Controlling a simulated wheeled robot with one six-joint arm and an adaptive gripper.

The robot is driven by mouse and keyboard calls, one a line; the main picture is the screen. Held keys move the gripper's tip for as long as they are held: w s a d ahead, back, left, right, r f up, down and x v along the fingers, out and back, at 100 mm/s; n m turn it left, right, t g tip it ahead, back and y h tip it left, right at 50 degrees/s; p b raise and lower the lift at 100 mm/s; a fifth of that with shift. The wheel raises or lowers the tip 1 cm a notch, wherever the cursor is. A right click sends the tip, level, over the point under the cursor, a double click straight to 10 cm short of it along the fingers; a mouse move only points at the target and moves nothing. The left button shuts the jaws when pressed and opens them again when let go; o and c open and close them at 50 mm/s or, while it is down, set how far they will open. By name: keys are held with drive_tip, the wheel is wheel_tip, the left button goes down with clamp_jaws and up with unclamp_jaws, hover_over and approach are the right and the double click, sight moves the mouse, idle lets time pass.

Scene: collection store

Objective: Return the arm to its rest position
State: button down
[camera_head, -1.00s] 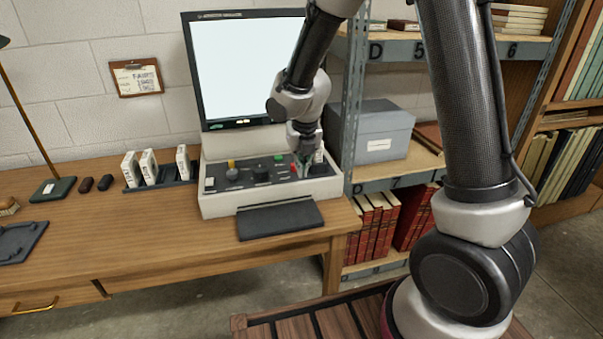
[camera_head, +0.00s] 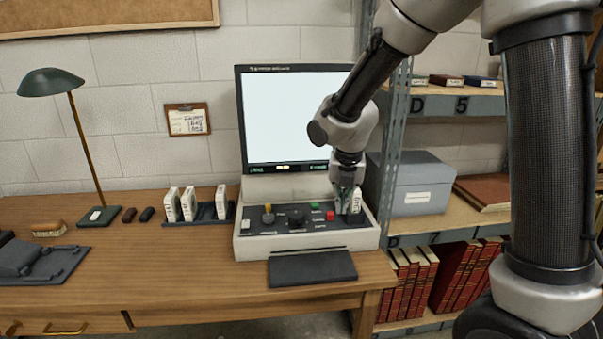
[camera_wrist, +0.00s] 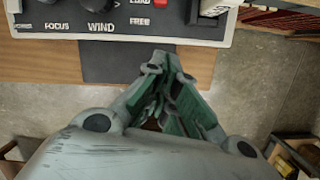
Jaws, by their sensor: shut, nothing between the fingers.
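My gripper (camera_head: 345,200) is over the right end of the control panel of the microfilm reader (camera_head: 256,245) in the head view. In the wrist view my gripper (camera_wrist: 168,100) has its greenish fingers together and nothing between them. The wrist view shows the fingers in front of the desk's front edge and the floor, with the panel at the top. In the head view a white box (camera_head: 356,201) stands at the panel's right end, partly hidden by the gripper. I cannot tell whether they touch.
The reader's lit screen (camera_head: 290,120) stands behind my forearm. A metal shelf with a grey box (camera_head: 411,185) and red books (camera_head: 456,280) is close on the right. A lamp (camera_head: 52,82) and several white boxes (camera_head: 188,204) stand left on the desk (camera_head: 190,285).

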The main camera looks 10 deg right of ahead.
drive_tip(key=s+d+r+m, duration=0.4)
drive_tip(key=s+m, duration=0.4)
drive_tip(key=m, duration=0.3)
drive_tip(key=s+d+r+m+t, duration=0.1)
drive_tip(key=s+d+r+m, duration=0.4)
drive_tip(key=m, duration=0.6)
drive_tip(key=s+d+r+m, duration=0.5)
drive_tip(key=s+d+m, duration=0.3)
drive_tip(key=s+m, duration=0.3)
drive_tip(key=shift+s+r+t, duration=0.15)
drive_tip(key=shift+s+t, duration=0.25)
drive_tip(key=shift+s, duration=0.1)
